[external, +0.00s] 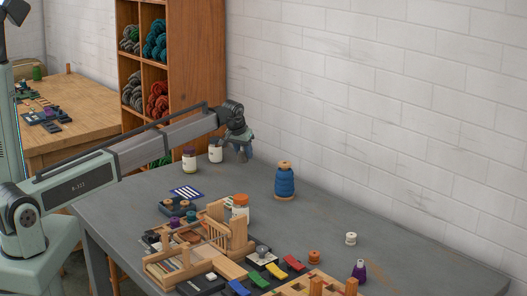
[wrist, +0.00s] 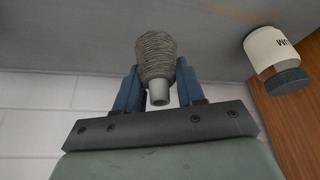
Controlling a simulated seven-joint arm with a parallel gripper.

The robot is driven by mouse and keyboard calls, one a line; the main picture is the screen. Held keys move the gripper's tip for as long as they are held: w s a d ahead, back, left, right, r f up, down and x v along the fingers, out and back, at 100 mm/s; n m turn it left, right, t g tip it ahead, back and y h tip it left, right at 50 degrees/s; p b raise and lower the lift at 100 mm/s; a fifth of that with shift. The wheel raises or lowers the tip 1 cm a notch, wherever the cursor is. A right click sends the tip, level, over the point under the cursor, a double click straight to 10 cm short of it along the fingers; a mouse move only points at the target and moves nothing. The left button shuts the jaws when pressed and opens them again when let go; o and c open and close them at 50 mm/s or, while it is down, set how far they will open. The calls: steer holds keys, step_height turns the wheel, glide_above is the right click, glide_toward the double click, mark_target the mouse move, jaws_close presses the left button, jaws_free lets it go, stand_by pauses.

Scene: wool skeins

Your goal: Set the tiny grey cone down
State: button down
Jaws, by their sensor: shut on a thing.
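My gripper (external: 242,152) is over the far end of the grey table (external: 330,215), pointing down. The wrist view shows its two blue fingers (wrist: 157,78) closed on the sides of the tiny grey cone (wrist: 157,55). The cone is wound with grey-brown yarn, and a pale tube end sticks out toward the gripper's palm. The wrist picture is upside down, with the table at the top. The cone's far end is toward the table; I cannot tell whether it touches. In the external view I cannot make out the cone apart from the fingers.
A white jar with a dark lid (external: 215,151) stands just left of my gripper; it also shows in the wrist view (wrist: 268,50). A purple-lidded jar (external: 189,160) is farther left. A blue spool (external: 285,181) stands to the right. Wooden racks (external: 228,235) crowd the front.

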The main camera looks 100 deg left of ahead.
mark_target(244, 163)
steer(key=shift+f, duration=2.4)
steer(key=shift+f, duration=0.1)
steer(key=c, duration=0.7)
jaws_free()
steer(key=v, duration=1.2)
steer(key=shift+s, duration=0.1)
